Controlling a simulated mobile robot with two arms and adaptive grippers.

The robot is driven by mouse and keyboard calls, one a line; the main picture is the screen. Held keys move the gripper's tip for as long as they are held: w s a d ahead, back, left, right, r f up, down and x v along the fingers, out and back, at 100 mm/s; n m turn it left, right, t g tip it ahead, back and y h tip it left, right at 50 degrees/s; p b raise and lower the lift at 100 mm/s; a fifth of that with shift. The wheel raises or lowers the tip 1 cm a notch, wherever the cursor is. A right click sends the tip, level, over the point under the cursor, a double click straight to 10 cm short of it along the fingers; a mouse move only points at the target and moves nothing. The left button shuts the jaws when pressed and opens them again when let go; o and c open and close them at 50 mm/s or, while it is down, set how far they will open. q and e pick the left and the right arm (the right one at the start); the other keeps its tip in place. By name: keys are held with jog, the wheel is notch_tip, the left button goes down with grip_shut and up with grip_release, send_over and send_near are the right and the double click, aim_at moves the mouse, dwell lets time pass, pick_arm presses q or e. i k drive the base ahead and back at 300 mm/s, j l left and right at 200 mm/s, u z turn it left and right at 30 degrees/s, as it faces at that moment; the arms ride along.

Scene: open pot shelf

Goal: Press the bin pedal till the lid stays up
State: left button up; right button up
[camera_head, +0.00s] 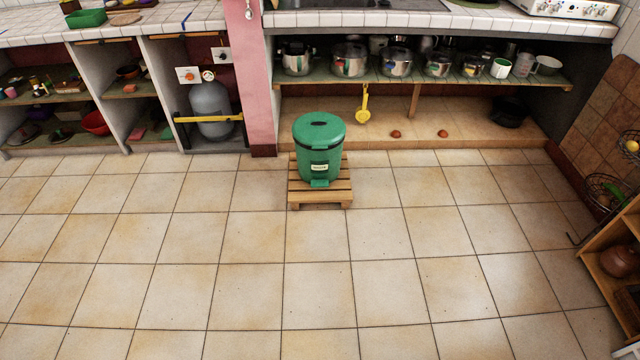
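A green bin (318,150) stands upright on a small wooden pallet (320,197) on the tiled floor, just in front of the pink pillar and the pot shelf. The green pedal (319,183) sticks out at the bottom front, over the pallet. Neither of my grippers is in view.
The tiled floor (330,275) in front of the bin is wide and clear. Behind is an open shelf (460,78) with several metal pots. A grey gas cylinder (209,108) stands in a niche to the left. A wooden rack (612,255) is at the right edge.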

aim_at(317, 183)
jog(key=i+j+z, duration=0.35)
jog(key=i+j, duration=0.6)
jog(key=i, duration=0.5)
jog(key=i+j+z, duration=0.3)
jog(key=i+j, duration=1)
